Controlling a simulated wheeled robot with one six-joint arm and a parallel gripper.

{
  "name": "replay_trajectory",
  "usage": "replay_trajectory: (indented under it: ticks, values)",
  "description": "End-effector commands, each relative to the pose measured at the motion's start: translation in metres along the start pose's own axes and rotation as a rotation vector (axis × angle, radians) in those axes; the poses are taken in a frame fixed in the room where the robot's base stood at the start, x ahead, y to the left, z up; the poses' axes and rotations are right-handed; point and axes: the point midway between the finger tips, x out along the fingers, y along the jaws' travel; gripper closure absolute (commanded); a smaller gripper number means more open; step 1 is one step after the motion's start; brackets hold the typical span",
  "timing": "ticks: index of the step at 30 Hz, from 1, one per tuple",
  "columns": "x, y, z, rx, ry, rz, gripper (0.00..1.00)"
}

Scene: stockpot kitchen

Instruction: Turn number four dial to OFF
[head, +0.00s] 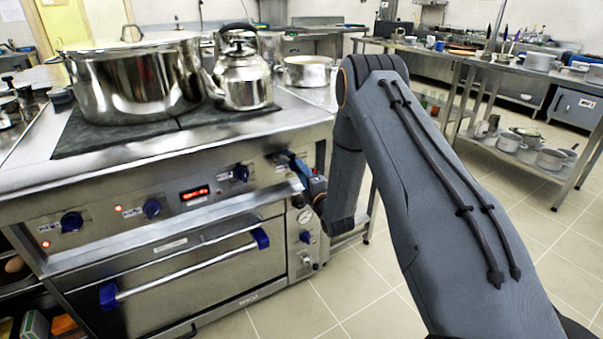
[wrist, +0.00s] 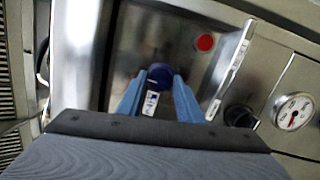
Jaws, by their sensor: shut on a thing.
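The steel stove front (head: 110,238) carries a row of blue dials in the head view: the first (head: 72,221), the second (head: 151,208) and the third (head: 241,172). The fourth, rightmost dial is largely hidden by my gripper (head: 293,163) there. In the wrist view a dark blue dial (wrist: 159,74) sits between the two blue fingers of my gripper (wrist: 158,84). The fingers are shut on it, one on each side. A small white label or mark shows just below the dial. The dial's setting is too small to read.
A metal guard edge (wrist: 231,68), a red light (wrist: 205,42), a black knob (wrist: 240,116) and a round gauge (wrist: 293,111) are close by. A large pot (head: 135,80) and a kettle (head: 243,75) stand on the stove. An oven handle (head: 185,268) runs below the dials.

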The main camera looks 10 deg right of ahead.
Motion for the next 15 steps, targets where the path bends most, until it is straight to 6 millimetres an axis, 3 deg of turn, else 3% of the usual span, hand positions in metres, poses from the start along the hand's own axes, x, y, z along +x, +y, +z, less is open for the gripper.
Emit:
replay_trajectory:
  ticks: [15]
  values:
    - [-0.0006,-0.0022,0.0002,-0.073,0.005,0.005,0.9]
